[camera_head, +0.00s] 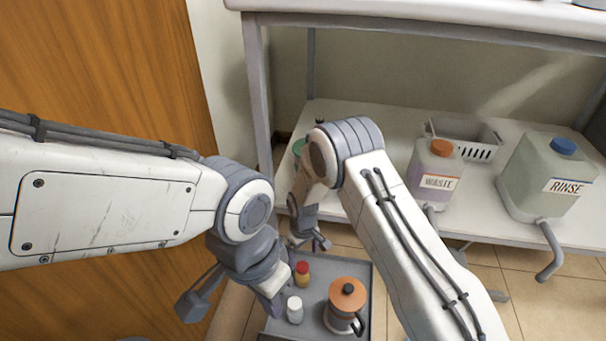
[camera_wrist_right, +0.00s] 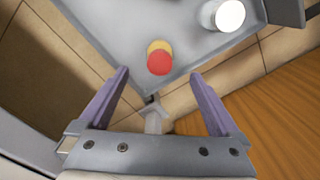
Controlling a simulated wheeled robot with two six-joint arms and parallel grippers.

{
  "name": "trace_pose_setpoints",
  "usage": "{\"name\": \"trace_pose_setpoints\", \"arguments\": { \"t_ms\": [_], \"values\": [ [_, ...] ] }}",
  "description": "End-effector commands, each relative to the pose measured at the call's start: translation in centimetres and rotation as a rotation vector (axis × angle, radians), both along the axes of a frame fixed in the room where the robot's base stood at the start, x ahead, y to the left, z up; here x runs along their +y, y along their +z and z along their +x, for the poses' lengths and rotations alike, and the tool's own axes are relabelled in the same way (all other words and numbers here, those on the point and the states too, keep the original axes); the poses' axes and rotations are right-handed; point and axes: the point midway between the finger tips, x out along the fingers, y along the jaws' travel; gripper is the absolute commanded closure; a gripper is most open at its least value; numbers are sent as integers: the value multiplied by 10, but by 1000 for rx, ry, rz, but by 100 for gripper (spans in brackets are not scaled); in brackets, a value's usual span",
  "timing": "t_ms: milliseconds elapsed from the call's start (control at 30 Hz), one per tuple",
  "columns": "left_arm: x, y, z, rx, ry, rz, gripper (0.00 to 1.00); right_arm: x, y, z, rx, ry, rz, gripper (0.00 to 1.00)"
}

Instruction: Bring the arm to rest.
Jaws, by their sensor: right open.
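My right gripper (camera_head: 308,243) is above the back edge of a grey tray, beyond the small bottles. In the right wrist view its two purple fingers (camera_wrist_right: 160,80) are wide apart with nothing between them. My left gripper (camera_head: 232,300) is at the tray's left side, fingers apart, partly hidden by its own wrist. No held thing shows in it. On the tray (camera_head: 318,268) stand a red-capped yellow bottle (camera_head: 302,273), a white-capped bottle (camera_head: 294,309) and a jug with an orange lid (camera_head: 346,296). The red cap (camera_wrist_right: 160,61) and white cap (camera_wrist_right: 229,15) also show in the wrist view.
A shelf (camera_head: 390,128) under a white bench (camera_head: 430,18) holds a WASTE container (camera_head: 437,172), a RINSE container (camera_head: 553,170) and a white basket (camera_head: 478,135). A wooden panel (camera_head: 100,60) fills the left.

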Motion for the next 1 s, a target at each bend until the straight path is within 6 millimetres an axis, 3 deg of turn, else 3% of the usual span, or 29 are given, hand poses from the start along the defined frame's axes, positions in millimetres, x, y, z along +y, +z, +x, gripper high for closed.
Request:
{"name": "trace_pose_setpoints", "arguments": {
  "t_ms": [167, 267, 367, 500, 600, 800, 1000],
  "values": [
    [0, 0, 0, 0, 0, 0, 100, -6, 11, 2, -8, -19, 3, 1],
    [0, 0, 0, 0, 0, 0, 100, -21, 41, 4, -28, -70, 12, 1],
    [0, 0, 0, 0, 0, 0, 100, -47, 85, 1, -57, -154, 24, 1],
    [0, 0, 0, 0, 0, 0, 100, -91, 146, -19, -98, -291, 40, 1],
    [0, 0, 0, 0, 0, 0, 100, -118, 180, -42, -128, -381, 50, 1],
    [0, 0, 0, 0, 0, 0, 100, -152, 218, -82, -168, -505, 63, 1],
    [0, 0, 0, 0, 0, 0, 100, -171, 236, -114, -197, -588, 72, 1]
  ]
}}
